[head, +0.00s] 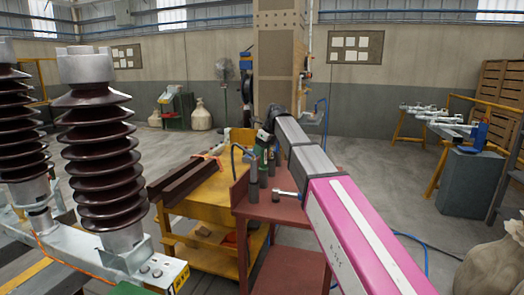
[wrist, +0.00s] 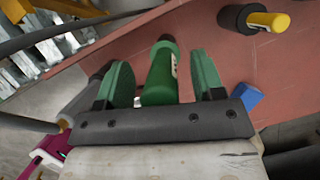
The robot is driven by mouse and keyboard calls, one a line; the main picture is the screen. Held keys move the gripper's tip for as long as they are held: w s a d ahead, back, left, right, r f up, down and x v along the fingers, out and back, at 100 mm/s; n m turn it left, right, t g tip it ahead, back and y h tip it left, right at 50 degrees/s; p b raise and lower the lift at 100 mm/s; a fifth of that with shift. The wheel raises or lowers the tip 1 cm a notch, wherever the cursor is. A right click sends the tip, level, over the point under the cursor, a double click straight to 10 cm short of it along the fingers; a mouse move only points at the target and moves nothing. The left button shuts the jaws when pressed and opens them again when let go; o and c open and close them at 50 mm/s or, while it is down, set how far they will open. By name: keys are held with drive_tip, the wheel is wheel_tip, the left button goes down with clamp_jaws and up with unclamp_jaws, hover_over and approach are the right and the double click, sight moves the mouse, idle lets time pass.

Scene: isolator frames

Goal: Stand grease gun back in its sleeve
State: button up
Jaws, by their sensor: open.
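A green cylinder with a pale label, which looks like the grease gun (wrist: 160,85), lies between the two green fingers of my gripper (wrist: 161,66) in the wrist view. The fingers are apart, with a gap visible on each side of it. A black sleeve (wrist: 234,17) with a yellow-ended rod in it stands on the red top at upper right. In the head view my gripper (head: 265,141) is over the red stand, with dark upright sleeves (head: 253,191) close below. Which sleeve belongs to the gun, and the gun's lower end, I cannot tell.
The red stand (head: 282,240) adjoins a yellow bench (head: 205,192) with brown steel channels (head: 185,185). A silver tool with a blue end (head: 285,193) lies by the sleeves. Tall brown insulators (head: 100,150) stand at left. A blue block (wrist: 247,96) is right of my fingers.

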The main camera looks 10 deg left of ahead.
drive_tip(key=v, duration=1)
drive_tip(key=shift+r, duration=0.15)
drive_tip(key=shift+s+d, duration=0.1)
